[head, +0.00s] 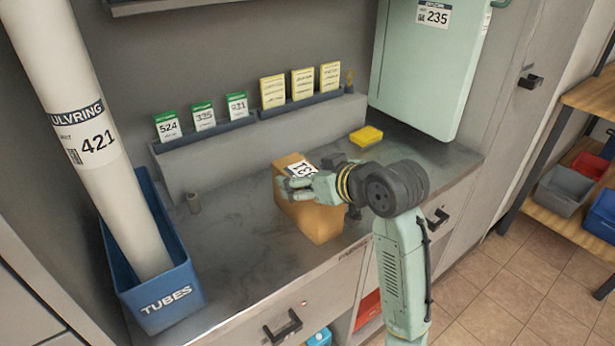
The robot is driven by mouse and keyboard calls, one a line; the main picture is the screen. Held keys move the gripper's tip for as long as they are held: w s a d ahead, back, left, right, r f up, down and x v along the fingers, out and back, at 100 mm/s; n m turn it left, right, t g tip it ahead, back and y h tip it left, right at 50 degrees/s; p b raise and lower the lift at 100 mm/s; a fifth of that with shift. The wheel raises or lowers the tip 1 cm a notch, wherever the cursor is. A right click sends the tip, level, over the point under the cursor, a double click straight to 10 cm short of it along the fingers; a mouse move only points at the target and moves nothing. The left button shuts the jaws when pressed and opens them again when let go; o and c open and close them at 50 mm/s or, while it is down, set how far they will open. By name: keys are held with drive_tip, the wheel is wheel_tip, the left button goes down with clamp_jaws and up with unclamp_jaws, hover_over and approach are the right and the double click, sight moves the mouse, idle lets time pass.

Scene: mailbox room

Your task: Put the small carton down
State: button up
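The small carton (318,222) is a brown box with a white number label on its top, partly covered by my gripper. It is over the grey counter (235,255), near the front edge. I cannot tell whether its underside touches the counter. My gripper (291,187) reaches in from the right, with its pale green fingers at the carton's upper part. It appears shut on the carton, though the far-side contact is hidden.
A blue bin (166,305) marked TUBES holds a tall white tube (100,150) at left. Number cards (203,117) and yellow cards (302,84) stand on the back ledge. A yellow block (366,136) and a pale green cabinet (420,70) are behind right. Counter left of the carton is mostly clear.

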drive_tip(key=shift+s+d+r, duration=0.15)
drive_tip(key=shift+r, duration=0.15)
drive_tip(key=b+v, duration=0.1)
drive_tip(key=v, duration=1)
drive_tip(key=shift+s, duration=0.3)
drive_tip(key=shift+d, duration=0.1)
drive_tip(key=shift+c, duration=0.2)
